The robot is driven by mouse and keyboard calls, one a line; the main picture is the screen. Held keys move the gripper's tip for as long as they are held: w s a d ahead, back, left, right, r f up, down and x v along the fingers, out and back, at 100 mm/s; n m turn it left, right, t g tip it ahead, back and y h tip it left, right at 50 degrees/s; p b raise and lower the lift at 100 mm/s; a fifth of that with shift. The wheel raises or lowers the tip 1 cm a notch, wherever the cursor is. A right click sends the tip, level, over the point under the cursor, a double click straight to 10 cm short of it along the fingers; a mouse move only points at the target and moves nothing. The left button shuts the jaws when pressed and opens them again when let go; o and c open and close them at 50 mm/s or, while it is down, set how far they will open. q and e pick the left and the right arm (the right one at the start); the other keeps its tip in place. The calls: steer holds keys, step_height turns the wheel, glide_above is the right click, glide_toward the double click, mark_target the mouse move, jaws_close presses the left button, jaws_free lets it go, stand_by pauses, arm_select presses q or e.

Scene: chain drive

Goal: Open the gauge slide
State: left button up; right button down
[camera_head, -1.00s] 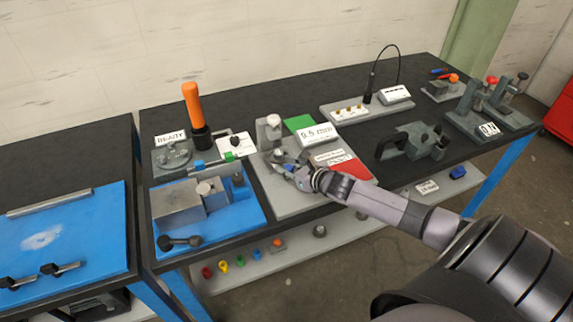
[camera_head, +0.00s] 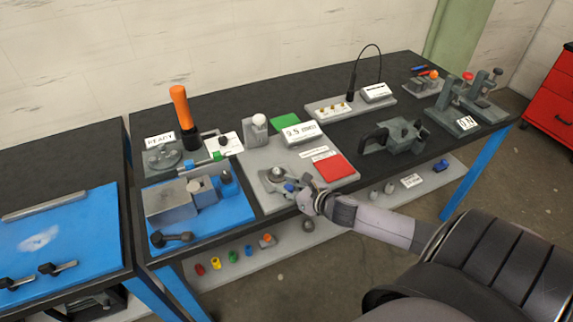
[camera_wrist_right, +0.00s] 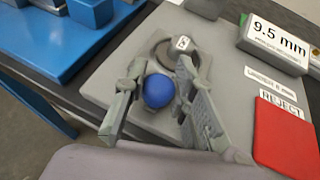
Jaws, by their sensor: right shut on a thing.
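The gauge stands on a grey plate (camera_head: 258,196) at the table's front edge. Its upright grey block with a white ball on top (camera_head: 256,130) is at the plate's back. The slide (camera_head: 273,177), a grey part with a round top, sits well in front of that block, near the front edge. My right gripper (camera_head: 292,188) is shut on the slide's blue knob (camera_wrist_right: 158,91), with one finger on each side of it in the wrist view. A dark ring with a small white label (camera_wrist_right: 181,44) is just behind the knob. My left gripper is not in view.
The 9.5 mm display (camera_head: 301,133), a green patch (camera_head: 286,122) and a red reject patch (camera_head: 328,166) are on the plate. A blue fixture board (camera_head: 160,228) is close on the left, below an orange-handled tool (camera_head: 181,105). A dark clamp (camera_head: 398,137) stands right.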

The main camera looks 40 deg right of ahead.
steer(key=shift+s, duration=0.1)
steer(key=c, duration=1.8)
jaws_free()
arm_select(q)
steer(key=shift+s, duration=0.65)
arm_select(e)
steer(key=o, duration=0.5)
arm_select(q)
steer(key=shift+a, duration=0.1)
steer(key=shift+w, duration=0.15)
arm_select(e)
steer(key=v, duration=1.2)
steer(key=shift+a, duration=0.1)
